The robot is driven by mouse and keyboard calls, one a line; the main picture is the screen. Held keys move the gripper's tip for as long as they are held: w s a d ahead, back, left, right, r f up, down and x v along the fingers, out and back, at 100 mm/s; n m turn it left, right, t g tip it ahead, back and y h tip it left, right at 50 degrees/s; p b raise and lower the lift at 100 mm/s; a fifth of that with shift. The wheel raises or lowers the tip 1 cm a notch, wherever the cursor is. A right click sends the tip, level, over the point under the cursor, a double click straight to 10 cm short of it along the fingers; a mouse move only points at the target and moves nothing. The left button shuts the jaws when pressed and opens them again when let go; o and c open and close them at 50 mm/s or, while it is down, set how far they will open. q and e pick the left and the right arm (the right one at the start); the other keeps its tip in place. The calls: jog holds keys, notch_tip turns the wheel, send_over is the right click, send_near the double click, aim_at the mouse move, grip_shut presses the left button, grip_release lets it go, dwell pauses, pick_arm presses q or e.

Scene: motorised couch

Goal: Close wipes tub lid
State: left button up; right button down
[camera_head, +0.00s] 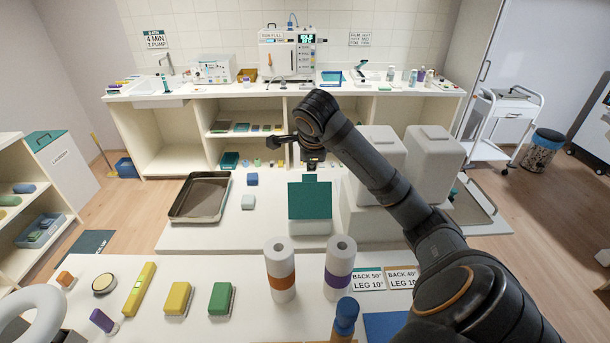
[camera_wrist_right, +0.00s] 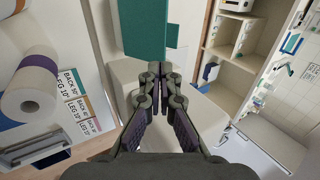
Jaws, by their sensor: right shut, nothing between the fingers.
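The wipes tub (camera_head: 310,228) is a white box with a teal lid (camera_head: 297,203), in the middle of the low white platform. A small teal tab sticks out from the lid's far edge. The lid also shows in the right wrist view (camera_wrist_right: 148,35), large and cut off by the top edge; I cannot tell its exact angle. My right gripper (camera_head: 312,167) is shut and empty, just beyond the tab in the head view. In the wrist view its fingertips (camera_wrist_right: 159,72) meet just below the lid; contact is unclear. My left gripper is not in view.
A brown tray (camera_head: 201,197) and small blocks lie left of the tub. Large white containers (camera_head: 434,164) stand to its right, partly behind my right arm. Two paper rolls (camera_head: 281,270) stand on the near table with brushes. A counter with equipment (camera_head: 290,88) runs along the back.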

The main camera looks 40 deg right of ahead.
jog(key=b, duration=0.9)
send_near(309, 179)
notch_tip(309, 179, down, 3)
jog(key=s, duration=0.1)
jog(key=w+d+f+p, duration=0.1)
jog(key=w+f+p, duration=0.1)
jog(key=w, duration=0.1)
jog(key=shift+d, duration=0.35)
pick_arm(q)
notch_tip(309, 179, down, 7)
pick_arm(e)
jog(key=shift+w+d+f, duration=0.2)
jog(key=shift+w+f, duration=0.05)
jog(key=shift+f, duration=0.05)
pick_arm(q)
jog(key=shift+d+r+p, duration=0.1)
jog(key=shift+p, duration=0.2)
